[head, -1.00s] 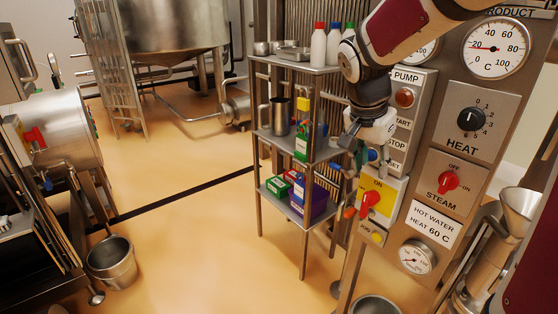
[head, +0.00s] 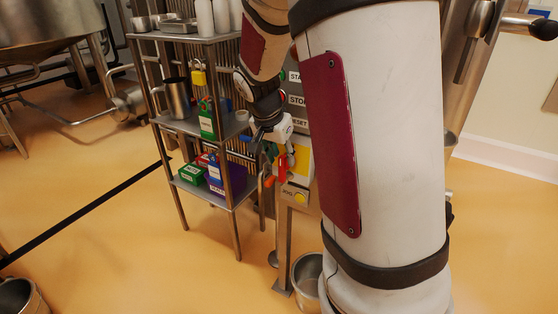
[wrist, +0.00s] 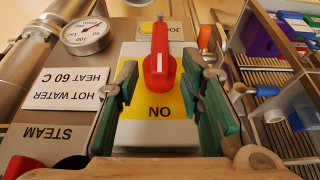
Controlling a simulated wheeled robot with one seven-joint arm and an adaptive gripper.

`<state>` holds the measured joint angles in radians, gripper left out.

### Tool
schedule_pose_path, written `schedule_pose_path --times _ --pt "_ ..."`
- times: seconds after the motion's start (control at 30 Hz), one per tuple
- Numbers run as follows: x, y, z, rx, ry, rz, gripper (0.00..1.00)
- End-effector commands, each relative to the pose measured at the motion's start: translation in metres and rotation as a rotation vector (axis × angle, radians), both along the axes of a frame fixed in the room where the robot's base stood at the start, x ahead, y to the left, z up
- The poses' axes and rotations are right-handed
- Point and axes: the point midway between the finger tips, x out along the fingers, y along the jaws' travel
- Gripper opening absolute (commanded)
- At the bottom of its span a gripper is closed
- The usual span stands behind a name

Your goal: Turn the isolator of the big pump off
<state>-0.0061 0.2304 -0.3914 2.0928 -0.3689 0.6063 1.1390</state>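The isolator is a red knob (wrist: 159,70) on a yellow plate (wrist: 128,105) on the grey control box. My gripper (wrist: 161,76) is open, with one green-padded finger on each side of the knob and visible gaps between. In the head view my gripper (head: 271,146) is right at the box, and the red knob (head: 282,166) shows partly below it. The OFF label is not visible on this plate.
A shelf rack (head: 232,120) with boxes and bottles stands close left of the box. A yellow button (head: 300,198) sits below the knob. A gauge (wrist: 86,35) and a hot water sign (wrist: 62,88) are beside it. A steel bucket (head: 307,272) stands on the floor below.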

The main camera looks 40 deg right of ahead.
Motion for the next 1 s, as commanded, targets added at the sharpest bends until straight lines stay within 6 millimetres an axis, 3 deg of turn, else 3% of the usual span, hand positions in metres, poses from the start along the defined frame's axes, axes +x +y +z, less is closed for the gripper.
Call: schedule_pose_path --times 0.17,0.47,0.63,1.0 --pt "0.0016 -0.0050 -0.0129 0.001 0.001 0.000 0.35" --pt "0.0021 -0.0056 -0.0142 0.000 -0.001 0.000 0.35" --pt "0.0021 -0.0055 -0.0140 0.000 -0.001 0.000 0.03" --pt "0.0040 -0.0049 -0.0131 -0.017 0.045 0.003 0.03"
